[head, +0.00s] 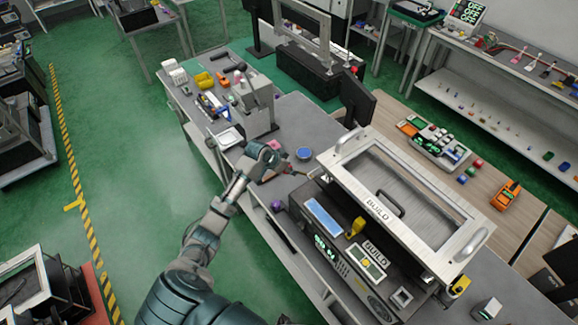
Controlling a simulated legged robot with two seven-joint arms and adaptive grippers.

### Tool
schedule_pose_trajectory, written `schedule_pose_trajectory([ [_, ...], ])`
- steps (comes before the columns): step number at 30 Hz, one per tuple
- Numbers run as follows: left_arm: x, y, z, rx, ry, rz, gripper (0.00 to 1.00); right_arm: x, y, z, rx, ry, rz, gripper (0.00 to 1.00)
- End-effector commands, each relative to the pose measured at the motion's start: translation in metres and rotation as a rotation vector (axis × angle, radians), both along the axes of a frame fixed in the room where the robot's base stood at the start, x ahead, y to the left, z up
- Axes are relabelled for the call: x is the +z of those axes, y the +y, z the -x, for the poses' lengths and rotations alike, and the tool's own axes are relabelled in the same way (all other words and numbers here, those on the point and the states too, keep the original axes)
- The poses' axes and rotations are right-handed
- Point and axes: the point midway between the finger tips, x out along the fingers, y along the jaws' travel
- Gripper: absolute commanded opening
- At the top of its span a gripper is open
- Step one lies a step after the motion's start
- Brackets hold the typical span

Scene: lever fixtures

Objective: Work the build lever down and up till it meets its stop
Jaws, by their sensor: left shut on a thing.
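The build lever (301,173) looks like a short bar sticking out to the left from the frame's far left corner. My left gripper (277,164) is at the lever's outer end and is shut on it, though the fingers are small and partly hidden by my own wrist. My right gripper is not in view.
A blue round dish (304,153) sits just beyond the lever. A dark monitor (356,99) rises behind. Green floor is open at left.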

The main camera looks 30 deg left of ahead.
Motion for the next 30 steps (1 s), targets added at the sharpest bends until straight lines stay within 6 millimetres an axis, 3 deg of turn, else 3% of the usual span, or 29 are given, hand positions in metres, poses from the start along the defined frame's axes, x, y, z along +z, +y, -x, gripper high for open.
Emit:
schedule_pose_trajectory([
  [3,-0.009,0.002,0.006,0.002,0.026,-0.006,0.00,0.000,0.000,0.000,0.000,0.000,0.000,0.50],
  [4,-0.010,0.002,0.006,0.001,0.026,-0.005,0.47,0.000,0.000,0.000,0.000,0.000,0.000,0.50],
  [7,-0.010,0.002,0.005,0.001,0.025,-0.003,0.69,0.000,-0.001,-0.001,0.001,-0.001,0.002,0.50],
  [17,-0.006,0.000,0.002,-0.001,0.018,-0.003,0.69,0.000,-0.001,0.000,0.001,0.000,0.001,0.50],
  [30,0.033,0.010,0.026,0.000,0.016,-0.003,0.69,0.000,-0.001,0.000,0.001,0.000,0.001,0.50],
])
